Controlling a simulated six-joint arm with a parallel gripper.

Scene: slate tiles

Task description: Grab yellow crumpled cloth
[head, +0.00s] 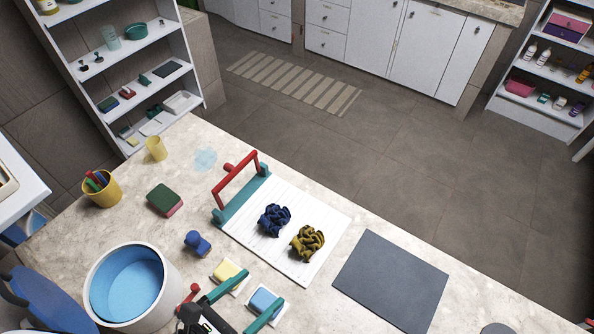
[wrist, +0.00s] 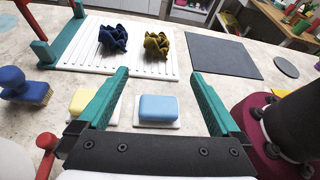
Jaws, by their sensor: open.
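The yellow crumpled cloth (head: 307,241) lies on the right part of a white ribbed board (head: 325,216) in the head view. A dark blue crumpled cloth (head: 274,220) lies beside it to the left. In the wrist view the yellow cloth (wrist: 157,45) is at the top centre, beyond the fingertips, with the blue cloth (wrist: 113,37) to its left. My gripper (wrist: 160,80) is open and empty, its teal fingers wide apart. In the head view my gripper shows at the bottom edge, short of the board and apart from the cloth.
A light blue block on a white dish (wrist: 159,108) lies between and below the fingers. A yellow block (head: 228,272) is to its left. A red and teal frame (head: 240,188) stands at the board's left end. A blue-handled brush (head: 198,243) and a dark slate mat (head: 391,280) flank the board.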

